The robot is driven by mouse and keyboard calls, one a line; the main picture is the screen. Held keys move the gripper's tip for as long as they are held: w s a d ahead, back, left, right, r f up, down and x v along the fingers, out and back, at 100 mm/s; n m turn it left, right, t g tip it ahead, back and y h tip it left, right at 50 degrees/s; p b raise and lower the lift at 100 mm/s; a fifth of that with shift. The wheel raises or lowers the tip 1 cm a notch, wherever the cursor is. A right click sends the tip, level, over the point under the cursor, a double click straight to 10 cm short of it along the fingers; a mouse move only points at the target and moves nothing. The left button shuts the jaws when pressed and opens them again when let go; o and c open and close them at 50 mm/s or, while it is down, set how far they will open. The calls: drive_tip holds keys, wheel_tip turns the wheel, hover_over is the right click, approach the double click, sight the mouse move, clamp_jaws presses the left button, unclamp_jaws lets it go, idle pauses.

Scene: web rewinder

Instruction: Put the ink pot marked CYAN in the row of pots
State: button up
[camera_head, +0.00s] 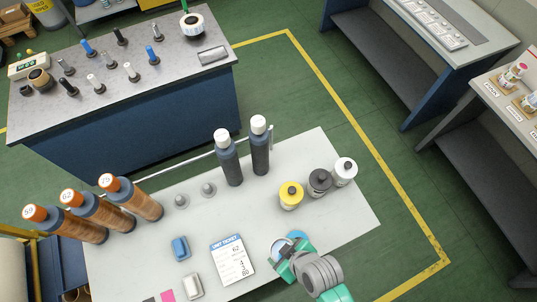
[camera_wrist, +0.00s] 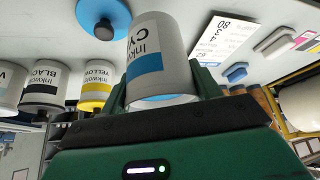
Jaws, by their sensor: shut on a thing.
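The ink pot marked CYAN (camera_wrist: 160,55) is white with a blue band. It is between the green fingers of my gripper (camera_wrist: 163,88) in the wrist view, where its lettering is upside down. My gripper (camera_head: 287,257) is shut on it at the front of the light table in the head view, and the pot (camera_head: 279,246) is partly hidden there. The row holds a yellow pot (camera_head: 291,196), a black pot (camera_head: 320,182) and a white pot (camera_head: 344,171), standing upright beyond my gripper. They also show at the left of the wrist view.
A blue disc with a dark centre (camera_wrist: 103,17) lies near the held pot. A printed ticket (camera_head: 233,260), a blue block (camera_head: 181,248) and two dark bottles (camera_head: 260,146) are on the table (camera_head: 330,148). Orange-capped cylinders (camera_head: 131,197) stand left. The table's right corner is clear.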

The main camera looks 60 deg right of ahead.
drive_tip(key=shift+w+d+f+p, duration=0.2)
drive_tip(key=shift+w+d+f, duration=0.6)
drive_tip(key=shift+w+d, duration=1.05)
drive_tip(key=shift+w+d+f+p, duration=0.15)
drive_tip(key=shift+w+d+f, duration=0.75)
drive_tip(key=shift+w, duration=1.7)
drive_tip(key=shift+w+d+f+p, duration=0.2)
drive_tip(key=shift+w+d+f, duration=0.5)
drive_tip(key=shift+w+d, duration=1.15)
drive_tip(key=shift+w+a, duration=0.35)
drive_tip(key=shift+a, duration=0.05)
drive_tip(key=shift+f, duration=0.15)
drive_tip(key=o, duration=1.2)
drive_tip(key=shift+s+r, duration=0.1)
drive_tip(key=shift+r, duration=0.25)
drive_tip(key=p+v, duration=0.1)
drive_tip(key=v, duration=1)
drive_tip(key=shift+s+r, duration=0.2)
